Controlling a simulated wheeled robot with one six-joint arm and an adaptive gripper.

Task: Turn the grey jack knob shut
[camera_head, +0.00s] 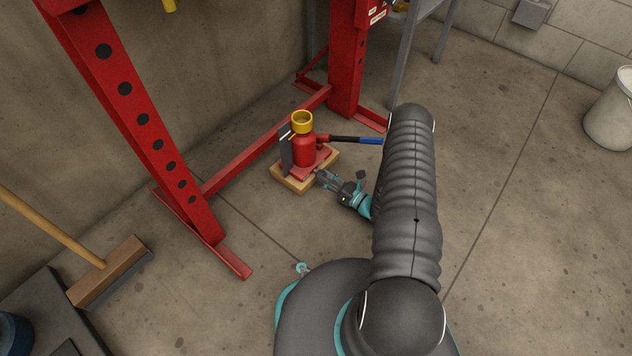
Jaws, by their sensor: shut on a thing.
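A red bottle jack (303,151) with a yellow top collar (302,121) stands upright on a wooden block (289,183). A dark handle with a blue grip (371,141) sticks out from it to the right. My gripper (321,177) reaches in low at the jack's front right, at the foot of the red body. Its fingers are shut on the grey jack knob there. The knob is small and mostly hidden by the fingers, so how far it is turned cannot be seen.
A red press frame (155,130) rises behind and left of the jack, with a low crossbar (265,141). A white bucket (611,115) stands far right.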

